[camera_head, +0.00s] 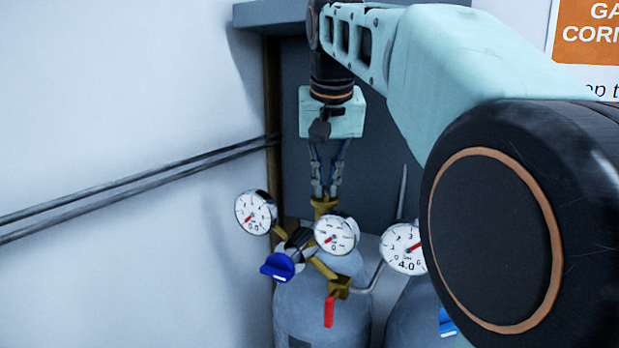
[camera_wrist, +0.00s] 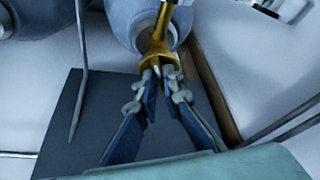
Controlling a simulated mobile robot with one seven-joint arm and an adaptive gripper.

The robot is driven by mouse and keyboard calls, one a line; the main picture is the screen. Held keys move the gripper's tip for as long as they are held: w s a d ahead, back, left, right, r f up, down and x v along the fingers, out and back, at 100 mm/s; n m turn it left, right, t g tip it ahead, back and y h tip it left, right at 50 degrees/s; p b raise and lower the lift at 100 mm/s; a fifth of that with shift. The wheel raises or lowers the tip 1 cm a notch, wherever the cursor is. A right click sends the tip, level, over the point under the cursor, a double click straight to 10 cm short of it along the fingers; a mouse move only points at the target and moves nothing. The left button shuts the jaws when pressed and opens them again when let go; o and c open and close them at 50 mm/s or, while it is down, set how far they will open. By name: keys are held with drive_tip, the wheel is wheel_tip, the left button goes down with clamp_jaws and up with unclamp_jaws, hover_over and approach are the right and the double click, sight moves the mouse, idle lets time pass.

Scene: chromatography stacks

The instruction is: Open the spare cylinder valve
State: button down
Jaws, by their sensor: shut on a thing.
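A grey gas cylinder (camera_head: 318,312) stands at the left, with a brass valve (camera_head: 324,204) on top. My gripper (camera_head: 325,188) points down from above, its two fingers closed on the top of the brass valve. In the wrist view the fingertips (camera_wrist: 164,74) meet at the brass piece (camera_wrist: 158,58), above the cylinder's shoulder (camera_wrist: 128,20). Two round gauges on this cylinder, the left gauge (camera_head: 256,212) and the middle gauge (camera_head: 336,234), have red needles near 0. The fingertips hide part of the valve top.
A blue regulator knob (camera_head: 279,266) and a hanging red lever (camera_head: 329,311) sit below the gauges. A neighbouring cylinder, mostly behind my arm, has a gauge (camera_head: 404,248) showing 4.0. Dark pipes (camera_head: 140,188) run along the left wall. A dark panel (camera_head: 375,190) stands behind.

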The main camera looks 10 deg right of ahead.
drive_tip(key=n, duration=0.1)
drive_tip(key=n+y+p, duration=0.1)
drive_tip(key=n, duration=0.1)
drive_tip(key=shift+d+r+n+y+p, duration=0.1)
drive_tip(key=shift+d+n+y+p, duration=0.2)
drive_tip(key=shift+p, duration=0.1)
drive_tip(key=n+y+p, duration=0.1)
drive_tip(key=n, duration=0.2)
drive_tip(key=shift+d+n+g, duration=0.1)
drive_tip(key=shift+n+g, duration=0.2)
drive_tip(key=shift+g, duration=0.1)
drive_tip(key=n, duration=0.2)
drive_tip(key=n+g+y+p, duration=0.1)
drive_tip(key=n, duration=0.1)
drive_tip(key=shift+w+d+n+y, duration=0.2)
drive_tip(key=shift+n+y, duration=0.1)
drive_tip(key=shift+n, duration=0.1)
drive_tip(key=shift+a, duration=0.1)
drive_tip(key=c, duration=2.3)
unclamp_jaws()
drive_tip(key=shift+c, duration=0.2)
drive_tip(key=v, duration=1.1)
drive_tip(key=shift+d+r, duration=0.2)
drive_tip(key=shift+r, duration=0.15)
